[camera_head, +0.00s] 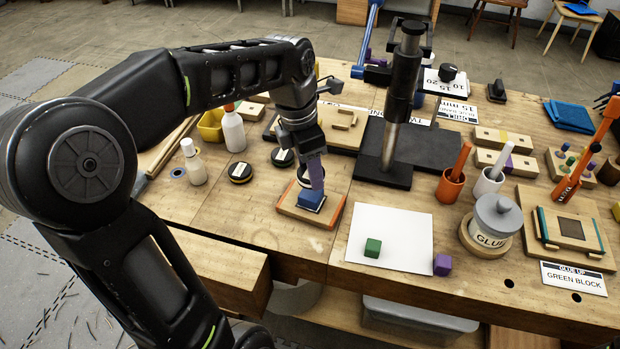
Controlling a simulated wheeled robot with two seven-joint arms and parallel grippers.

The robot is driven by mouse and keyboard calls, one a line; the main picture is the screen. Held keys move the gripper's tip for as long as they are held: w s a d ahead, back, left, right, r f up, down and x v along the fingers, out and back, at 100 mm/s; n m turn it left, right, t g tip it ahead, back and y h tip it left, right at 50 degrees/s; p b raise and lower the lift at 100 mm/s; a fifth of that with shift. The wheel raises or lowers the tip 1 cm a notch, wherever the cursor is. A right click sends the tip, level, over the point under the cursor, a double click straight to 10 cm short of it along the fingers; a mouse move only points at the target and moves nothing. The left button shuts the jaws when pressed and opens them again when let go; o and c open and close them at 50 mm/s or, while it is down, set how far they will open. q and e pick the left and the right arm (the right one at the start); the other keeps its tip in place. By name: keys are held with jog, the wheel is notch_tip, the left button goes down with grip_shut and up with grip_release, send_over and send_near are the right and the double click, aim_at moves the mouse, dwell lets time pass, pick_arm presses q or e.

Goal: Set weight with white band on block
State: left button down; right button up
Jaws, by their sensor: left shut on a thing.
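My left gripper (316,174) reaches down over the blue block (311,200), which sits on a small wooden board (289,207) with an orange edge strip. The gripper is shut on a dark round weight (302,179), mostly hidden behind the fingers. A pale rim shows on it, but I cannot read its band clearly. The weight is just above or against the block; I cannot tell whether they touch. Two other black round weights stand to the left, one with a yellowish band (240,173) and one farther back (283,158). My right gripper is not in view.
White bottles (233,130) stand at the left. A dark post on a base (383,172) stands right of the gripper. A white sheet (394,232) holds a green cube (373,248), with a purple cube (442,265) at its corner. A glue pot (492,220) stands right.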

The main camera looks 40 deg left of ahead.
aim_at(301, 174)
pick_arm(q)
jog(key=shift+f, duration=1.85)
jog(key=shift+f, duration=0.2)
jog(key=c, duration=0.6)
grip_release()
jog(key=shift+r, duration=0.15)
jog(key=r, duration=0.4)
jog(key=s+r, duration=0.1)
jog(key=r, duration=0.3)
jog(key=a+r, duration=0.1)
jog(key=r, duration=0.3)
jog(key=shift+s, duration=0.25)
